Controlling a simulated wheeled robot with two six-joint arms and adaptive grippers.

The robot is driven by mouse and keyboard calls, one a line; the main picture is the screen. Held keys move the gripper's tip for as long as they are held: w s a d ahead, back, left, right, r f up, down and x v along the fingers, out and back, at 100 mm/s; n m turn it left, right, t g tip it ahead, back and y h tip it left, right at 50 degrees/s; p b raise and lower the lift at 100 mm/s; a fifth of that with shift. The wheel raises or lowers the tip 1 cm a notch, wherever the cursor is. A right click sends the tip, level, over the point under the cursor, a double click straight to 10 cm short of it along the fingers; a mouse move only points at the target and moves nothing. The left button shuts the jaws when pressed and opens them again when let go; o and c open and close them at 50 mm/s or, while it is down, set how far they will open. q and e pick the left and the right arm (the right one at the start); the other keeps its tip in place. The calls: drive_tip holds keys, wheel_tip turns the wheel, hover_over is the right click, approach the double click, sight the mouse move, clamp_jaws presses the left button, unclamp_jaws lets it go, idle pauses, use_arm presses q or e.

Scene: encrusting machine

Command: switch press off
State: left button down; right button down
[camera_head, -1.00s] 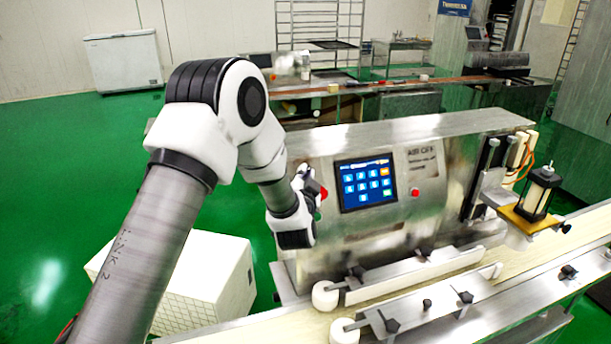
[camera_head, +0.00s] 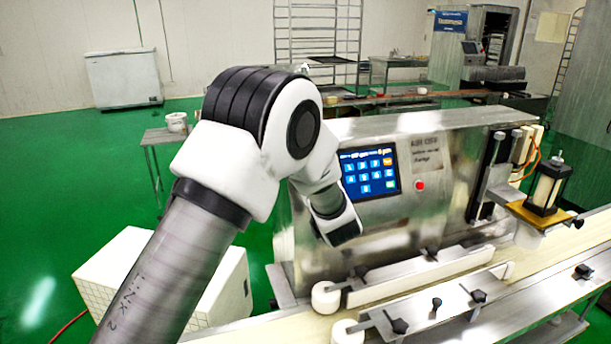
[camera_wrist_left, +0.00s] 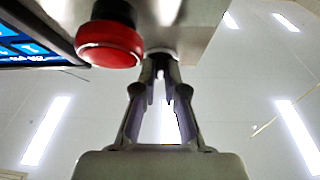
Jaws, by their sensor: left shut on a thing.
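The steel machine (camera_head: 440,160) has a blue touch screen (camera_head: 370,172) on its face and a red button (camera_head: 420,185) to the right of the screen. In the left wrist view a large red button (camera_wrist_left: 110,45) on a black collar shows close up, beside a corner of the screen (camera_wrist_left: 25,45). My left gripper (camera_wrist_left: 162,68) is right beside this red button, its fingers closed together on a small metal part at the machine. The part's shape is mostly hidden by the fingertips. In the head view my left arm hides the gripper. My right gripper is out of view.
A conveyor belt (camera_head: 555,265) with rails and knobs runs along the machine's front. A black-and-clear unit on a yellow plate (camera_head: 545,217) stands at the right. A white crate (camera_head: 215,285) is on the green floor at lower left. Floor at far left is clear.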

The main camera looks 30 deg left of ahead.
use_arm(q)
drive_tip(key=n, duration=0.1)
drive_tip(key=n+g+y+b, duration=0.1)
drive_tip(key=shift+w+d+f+n+g, duration=0.1)
drive_tip(key=shift+f+n+g, duration=0.2)
drive_tip(key=shift+n, duration=0.1)
drive_tip(key=n+g, duration=0.1)
drive_tip(key=n, duration=0.1)
drive_tip(key=n+g+y+b, duration=0.1)
drive_tip(key=n, duration=0.1)
drive_tip(key=shift+w+r+g+y, duration=0.1)
drive_tip(key=shift+r+g+y, duration=0.05)
drive_tip(key=shift+g+y, duration=0.15)
drive_tip(key=n+g+b, duration=0.1)
drive_tip(key=n+g, duration=0.1)
drive_tip(key=n, duration=0.1)
drive_tip(key=shift+w+d+r+n, duration=0.1)
drive_tip(key=shift+n, duration=0.2)
drive_tip(key=shift+r+n+g, duration=0.1)
drive_tip(key=shift+n+g, duration=1.1)
drive_tip(key=shift+n, duration=0.6)
drive_tip(key=c, duration=1.2)
unclamp_jaws()
drive_tip(key=shift+w, duration=0.1)
drive_tip(key=shift+c, duration=0.2)
